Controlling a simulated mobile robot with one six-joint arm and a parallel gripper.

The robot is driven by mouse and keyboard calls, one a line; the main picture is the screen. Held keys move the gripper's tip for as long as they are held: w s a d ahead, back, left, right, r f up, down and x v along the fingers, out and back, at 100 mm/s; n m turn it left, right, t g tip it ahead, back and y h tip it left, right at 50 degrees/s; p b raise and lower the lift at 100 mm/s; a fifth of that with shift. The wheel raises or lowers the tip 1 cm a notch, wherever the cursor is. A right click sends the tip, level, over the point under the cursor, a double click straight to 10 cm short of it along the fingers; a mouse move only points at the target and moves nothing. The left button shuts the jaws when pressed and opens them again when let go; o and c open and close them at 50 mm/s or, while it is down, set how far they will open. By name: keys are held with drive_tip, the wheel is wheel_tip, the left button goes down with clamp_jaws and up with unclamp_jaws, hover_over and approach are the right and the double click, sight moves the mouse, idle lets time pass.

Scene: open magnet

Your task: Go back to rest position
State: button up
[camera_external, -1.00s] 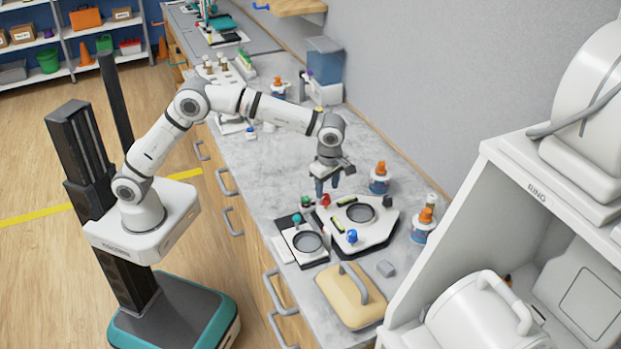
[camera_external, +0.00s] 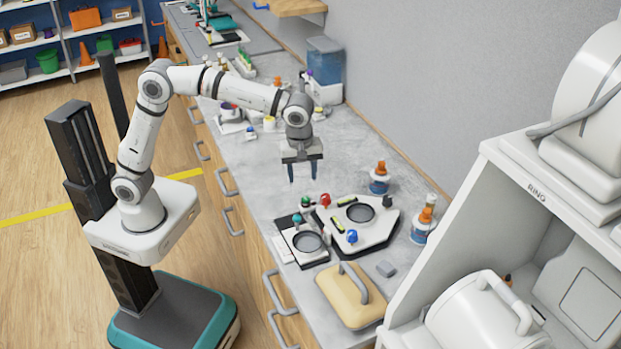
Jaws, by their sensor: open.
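My gripper (camera_external: 303,176) is open and empty, fingers pointing down. My arm is bent up at the elbow and reaches right from my base over the counter. The white fixture (camera_external: 372,239) has a round dark recess and red, blue and dark green knobs. A smaller plate (camera_external: 302,243) with a round recess and a teal knob sits at its left. Nothing is between the fingers.
Orange-capped bottles (camera_external: 379,178) (camera_external: 422,226) stand right of the fixture. A white RING cabinet (camera_external: 492,200) fills the right. Small labware and a blue container (camera_external: 325,60) stand farther back.

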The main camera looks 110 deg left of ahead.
drive_tip(key=s+d+r+m+t, duration=0.1)
drive_tip(key=s+d+m, duration=0.3)
drive_tip(key=s+m, duration=0.35)
drive_tip(key=s+d+m+t, duration=0.1)
drive_tip(key=s+d+m, duration=0.45)
drive_tip(key=s, duration=0.25)
drive_tip(key=s+d+f+m, duration=0.1)
drive_tip(key=s+f+m, duration=0.1)
drive_tip(key=s+m, duration=0.3)
drive_tip(key=s+d+f+m, duration=0.2)
drive_tip(key=s+f+m, duration=0.1)
drive_tip(key=s+m, duration=0.3)
drive_tip(key=s, duration=0.2)
drive_tip(key=shift+s+f+t+h, duration=0.25)
drive_tip(key=shift+s+t+h, duration=0.1)
drive_tip(key=shift+t+h, duration=0.05)
